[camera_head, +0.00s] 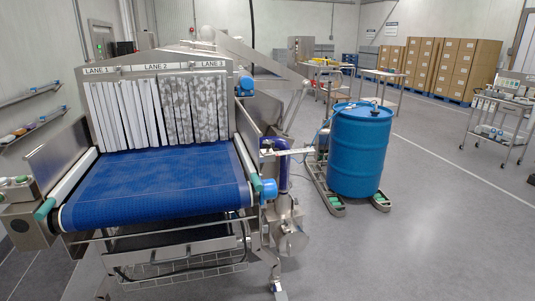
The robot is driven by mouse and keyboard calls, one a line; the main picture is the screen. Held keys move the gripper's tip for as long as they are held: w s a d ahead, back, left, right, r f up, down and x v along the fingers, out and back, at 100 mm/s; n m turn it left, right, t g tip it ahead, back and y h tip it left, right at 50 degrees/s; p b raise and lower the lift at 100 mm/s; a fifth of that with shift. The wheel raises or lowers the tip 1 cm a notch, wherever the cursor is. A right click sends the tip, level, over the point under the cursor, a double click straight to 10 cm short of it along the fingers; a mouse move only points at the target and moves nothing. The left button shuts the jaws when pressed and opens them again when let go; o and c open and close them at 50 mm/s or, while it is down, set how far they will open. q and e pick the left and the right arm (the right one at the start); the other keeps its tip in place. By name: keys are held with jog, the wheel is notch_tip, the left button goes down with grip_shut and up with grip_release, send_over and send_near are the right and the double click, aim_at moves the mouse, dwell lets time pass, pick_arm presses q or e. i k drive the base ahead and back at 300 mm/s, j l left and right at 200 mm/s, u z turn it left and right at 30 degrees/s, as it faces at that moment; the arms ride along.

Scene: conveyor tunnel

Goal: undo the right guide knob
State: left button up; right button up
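A blue conveyor belt (155,184) runs out of a steel tunnel marked with three lanes. A pale guide rail (245,157) with a green end (256,183) lies along the belt's right side. A similar pale rail (73,178) with a green end (44,209) lies along the left side. A blue rounded part (269,188) sits just outside the belt's front right corner. I cannot tell which small part is the right guide knob, or whether it is tight. Neither of my grippers shows in the head view.
White and grey strip curtains (160,110) hang over the tunnel mouth. A blue drum (360,150) stands on a low wheeled base to the right. A steel trolley (500,115) is at the far right. The floor at front right is clear.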

aim_at(269, 144)
jog(key=k+j, duration=0.1)
jog(key=k, duration=0.35)
jog(key=i+u, duration=0.25)
jog(key=i, duration=0.2)
jog(key=i+l+u, duration=0.2)
jog(key=i, duration=0.25)
jog(key=i+l+u, duration=0.3)
jog(key=l, duration=0.35)
jog(key=i+l+u, duration=0.3)
jog(key=l, duration=0.45)
jog(key=i, duration=0.1)
